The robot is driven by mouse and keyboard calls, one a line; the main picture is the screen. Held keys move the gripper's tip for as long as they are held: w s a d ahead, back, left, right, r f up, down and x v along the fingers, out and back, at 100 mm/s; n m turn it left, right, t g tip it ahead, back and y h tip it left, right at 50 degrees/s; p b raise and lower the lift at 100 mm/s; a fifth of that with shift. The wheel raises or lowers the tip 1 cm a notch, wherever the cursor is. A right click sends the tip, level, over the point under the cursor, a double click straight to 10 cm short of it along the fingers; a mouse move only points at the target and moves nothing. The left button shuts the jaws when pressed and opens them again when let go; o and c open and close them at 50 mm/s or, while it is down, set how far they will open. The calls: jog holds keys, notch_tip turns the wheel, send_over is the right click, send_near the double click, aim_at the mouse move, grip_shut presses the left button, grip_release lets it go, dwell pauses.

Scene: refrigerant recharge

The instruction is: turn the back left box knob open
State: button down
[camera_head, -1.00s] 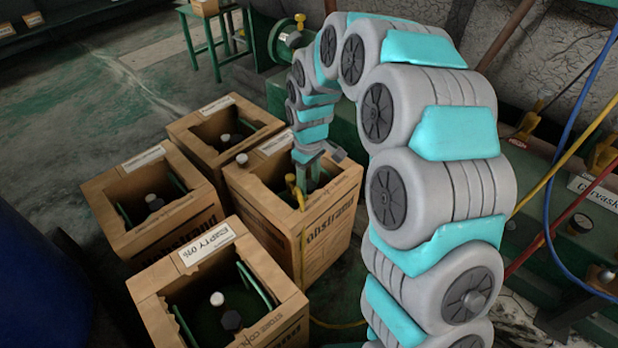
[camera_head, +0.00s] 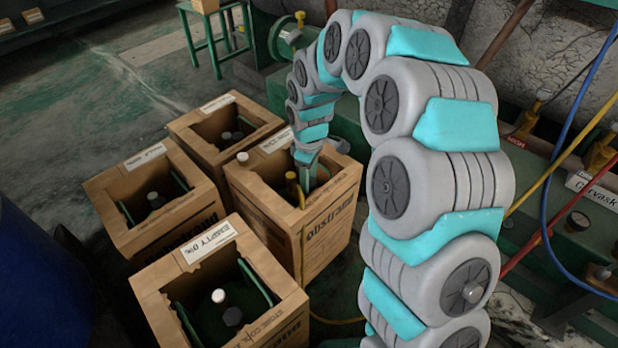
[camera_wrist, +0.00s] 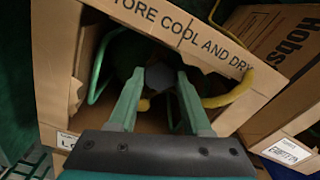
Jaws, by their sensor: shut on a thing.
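My gripper (camera_wrist: 158,88) is shut on a dark grey knob (camera_wrist: 159,74) inside an open cardboard box. The knob sits between the two green fingertips in the wrist view. In the head view my gripper (camera_head: 306,182) reaches down into the right-hand box of the cluster (camera_head: 335,205). There the box wall and my gripper hide the knob. A yellow hose fitting (camera_head: 291,183) stands beside my gripper at the front of this box.
Close around stand a far box (camera_head: 190,140), a left box (camera_head: 110,225) and a front box (camera_head: 150,295), each open-topped with a cylinder inside. A yellow hose (camera_wrist: 232,92) crosses the gripped box's rim. Machinery and coloured hoses stand to the right.

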jog(key=shift+c, duration=1.7)
grip_release()
jog(key=shift+r, duration=0.1)
notch_tip(320, 180, up, 7)
jog(key=shift+r, duration=0.3)
